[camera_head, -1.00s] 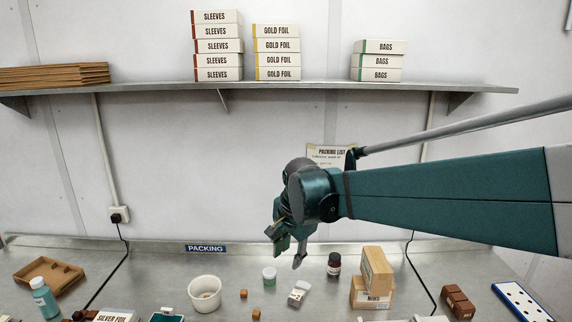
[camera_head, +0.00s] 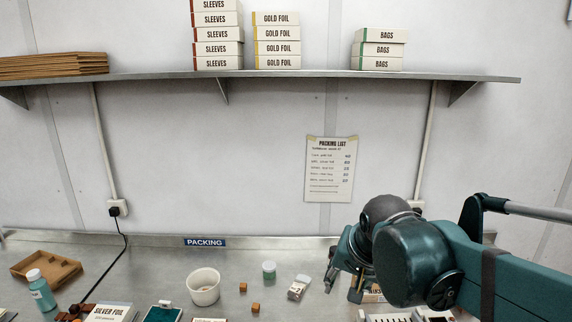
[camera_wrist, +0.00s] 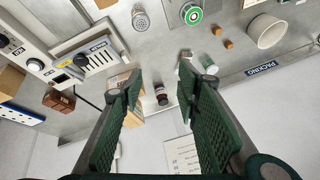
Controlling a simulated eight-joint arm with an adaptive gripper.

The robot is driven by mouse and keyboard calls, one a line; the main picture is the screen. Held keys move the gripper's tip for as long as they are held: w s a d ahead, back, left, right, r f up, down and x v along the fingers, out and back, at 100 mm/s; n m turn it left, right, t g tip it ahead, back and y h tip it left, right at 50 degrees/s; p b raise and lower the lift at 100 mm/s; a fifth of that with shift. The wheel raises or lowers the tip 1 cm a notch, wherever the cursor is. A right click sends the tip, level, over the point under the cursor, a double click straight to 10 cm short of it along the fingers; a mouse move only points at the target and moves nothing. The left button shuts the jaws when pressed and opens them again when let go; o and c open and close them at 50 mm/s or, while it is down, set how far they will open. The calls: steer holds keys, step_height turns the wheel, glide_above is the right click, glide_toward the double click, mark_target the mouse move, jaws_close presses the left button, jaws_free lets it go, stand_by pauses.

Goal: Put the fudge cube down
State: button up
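Two small brown fudge cubes lie apart on the steel bench, right of the white tub: one farther back (camera_head: 243,287), one nearer the front (camera_head: 255,308). In the wrist view both cubes show at the upper right, one (camera_wrist: 216,31) beside the other (camera_wrist: 228,43). My gripper (camera_head: 343,284) is above the bench, well to the right of both cubes. In the wrist view my gripper (camera_wrist: 160,86) has its two green fingers wide apart with nothing held between them. A fudge cube in the gripper is not seen.
A shelf (camera_head: 290,77) runs above.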

steer(key=s+d+f+n+t+b, duration=0.1)
steer(key=s+d+f+n, duration=0.1)
steer(key=s, duration=0.4)
steer(key=s+d+f+n+b, duration=0.2)
steer(key=s+d+f, duration=0.3)
steer(key=s+f, duration=0.1)
steer(key=shift+s+d+t+h, duration=0.3)
steer(key=shift+s+t+h, duration=0.05)
steer(key=shift+t+h, duration=0.05)
